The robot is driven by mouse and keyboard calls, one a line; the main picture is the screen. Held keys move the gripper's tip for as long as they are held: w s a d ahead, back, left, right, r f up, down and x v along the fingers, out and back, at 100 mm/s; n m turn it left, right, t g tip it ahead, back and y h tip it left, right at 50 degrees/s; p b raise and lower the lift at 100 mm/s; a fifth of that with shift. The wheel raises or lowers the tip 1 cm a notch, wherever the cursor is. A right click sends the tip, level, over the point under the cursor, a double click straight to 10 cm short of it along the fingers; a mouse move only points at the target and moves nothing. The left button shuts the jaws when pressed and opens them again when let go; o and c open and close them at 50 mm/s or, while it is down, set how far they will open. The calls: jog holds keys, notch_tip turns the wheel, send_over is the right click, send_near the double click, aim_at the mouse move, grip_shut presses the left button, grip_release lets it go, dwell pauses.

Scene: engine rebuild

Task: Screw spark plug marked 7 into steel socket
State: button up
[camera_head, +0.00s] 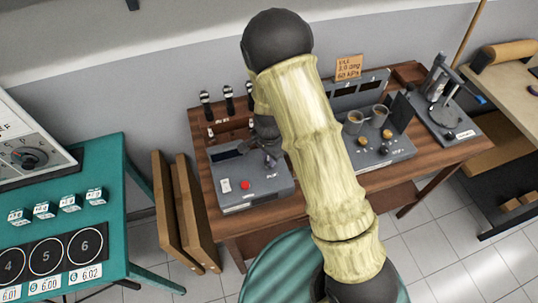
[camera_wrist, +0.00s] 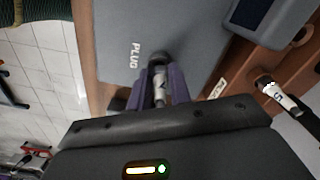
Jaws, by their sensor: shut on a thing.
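My gripper (camera_wrist: 162,92) is shut on a small spark plug (camera_wrist: 160,84) with a white and metal body, between its purple fingers. A dark mark shows on the plug's side, but I cannot read it surely. The plug's far end meets or overlaps a dark round socket (camera_wrist: 157,58) at the edge of the grey unit labelled PLUG (camera_wrist: 180,35). I cannot tell how deep it sits. In the head view my gripper (camera_head: 271,155) is low at the back right of the grey unit (camera_head: 250,183), which has a red button; my arm hides part of this area.
Several black-and-white plugs (camera_head: 228,98) stand at the back left of the wooden bench (camera_head: 199,128). One plug (camera_wrist: 275,92) shows at right in the wrist view. A grey station with cups (camera_head: 375,148) stands right of my arm. A teal table (camera_head: 112,190) is at left.

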jog(key=shift+m+p, duration=0.35)
jog(key=shift+m, duration=0.75)
jog(key=o, duration=0.9)
jog(key=shift+r+p, duration=3.55)
jog(key=shift+r, duration=0.75)
